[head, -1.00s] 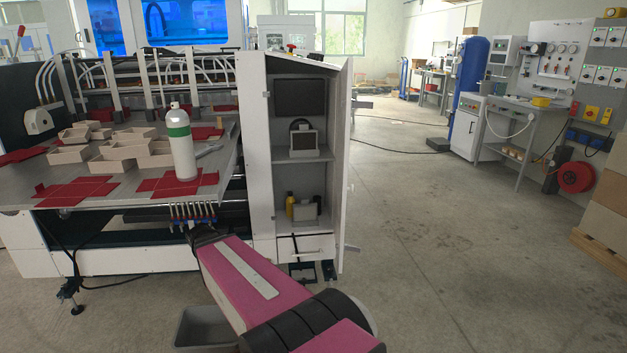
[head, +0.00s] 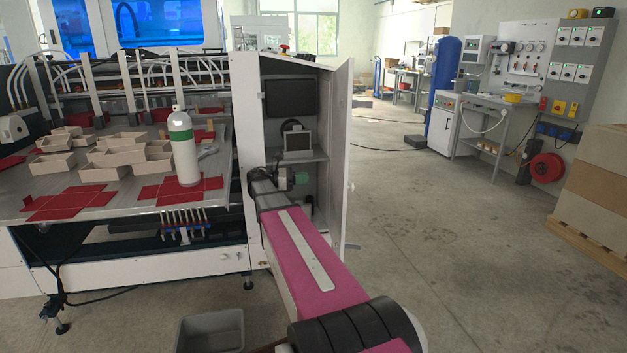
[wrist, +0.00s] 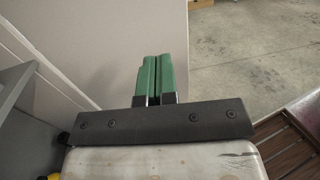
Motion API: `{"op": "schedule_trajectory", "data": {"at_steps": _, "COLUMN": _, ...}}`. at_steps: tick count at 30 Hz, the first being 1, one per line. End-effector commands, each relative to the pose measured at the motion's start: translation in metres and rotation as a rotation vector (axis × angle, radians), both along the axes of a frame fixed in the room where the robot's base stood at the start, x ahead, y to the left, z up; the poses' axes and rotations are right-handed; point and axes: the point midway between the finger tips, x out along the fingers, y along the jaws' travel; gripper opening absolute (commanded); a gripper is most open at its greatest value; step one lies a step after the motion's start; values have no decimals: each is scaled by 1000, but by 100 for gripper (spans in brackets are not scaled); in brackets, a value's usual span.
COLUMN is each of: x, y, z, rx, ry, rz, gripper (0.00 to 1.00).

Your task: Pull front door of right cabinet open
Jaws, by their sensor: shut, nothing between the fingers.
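The right cabinet (head: 247,150) is a tall white cabinet at the end of the machine. Its front door (head: 342,150) stands open, swung out to the right, with its inner face partly visible. In the wrist view the green fingers (wrist: 157,78) are shut together and empty, in front of a pale panel (wrist: 110,40) that looks like the door's inner face. I cannot tell whether they touch it. My arm hides the lower cabinet.
A dark screen (head: 290,98) and a small device (head: 298,142) sit inside the cabinet. To the left is a table (head: 225,165) with a white-green bottle (head: 183,150) and cartons. A grey bin (head: 212,330) stands on the floor. The floor right of the door is clear.

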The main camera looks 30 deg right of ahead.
Motion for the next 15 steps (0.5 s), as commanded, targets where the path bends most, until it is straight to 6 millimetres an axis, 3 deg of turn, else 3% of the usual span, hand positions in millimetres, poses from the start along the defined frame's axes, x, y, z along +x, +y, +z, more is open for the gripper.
{"op": "schedule_trajectory", "data": {"at_steps": 15, "x": -35, "y": -88, "z": -1, "rx": 1, "ry": -3, "rz": -1, "gripper": 0}}
